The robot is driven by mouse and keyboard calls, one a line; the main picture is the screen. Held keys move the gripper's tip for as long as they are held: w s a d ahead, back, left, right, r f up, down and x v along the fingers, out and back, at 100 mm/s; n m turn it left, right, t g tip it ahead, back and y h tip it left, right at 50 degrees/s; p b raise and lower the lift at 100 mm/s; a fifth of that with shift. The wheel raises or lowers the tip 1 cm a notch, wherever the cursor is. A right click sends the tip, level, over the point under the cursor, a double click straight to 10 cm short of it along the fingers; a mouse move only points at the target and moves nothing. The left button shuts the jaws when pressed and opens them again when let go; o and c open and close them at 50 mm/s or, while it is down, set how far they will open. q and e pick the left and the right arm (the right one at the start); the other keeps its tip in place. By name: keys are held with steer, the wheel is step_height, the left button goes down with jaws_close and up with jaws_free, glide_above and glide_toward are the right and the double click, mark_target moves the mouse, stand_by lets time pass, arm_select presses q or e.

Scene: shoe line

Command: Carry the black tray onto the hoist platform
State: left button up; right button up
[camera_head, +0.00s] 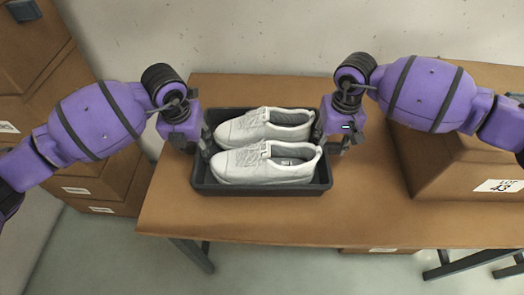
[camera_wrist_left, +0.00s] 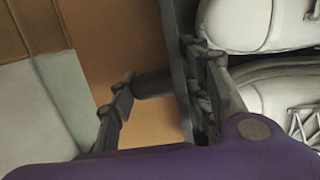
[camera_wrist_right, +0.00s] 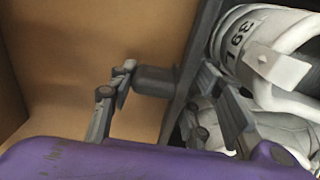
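The black tray (camera_head: 262,189) sits on the wooden table and holds a pair of white shoes (camera_head: 265,163), side by side with toes to the left. My left gripper (camera_head: 194,143) straddles the tray's left wall, one finger inside and one outside. I cannot make out the hoist platform in any view.
A large cardboard box (camera_head: 450,165) stands on the table (camera_head: 300,225), right of the tray. Stacked brown boxes (camera_head: 105,180) stand on the floor at the left. A pale wall rises behind the table. The table's front strip is clear.

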arm_select(q)
steer(key=c, duration=0.6)
arm_select(e)
steer(key=c, duration=0.6)
arm_select(q)
steer(key=shift+r, duration=0.15)
arm_select(e)
steer(key=shift+w+r, duration=0.1)
steer(key=shift+r, duration=0.1)
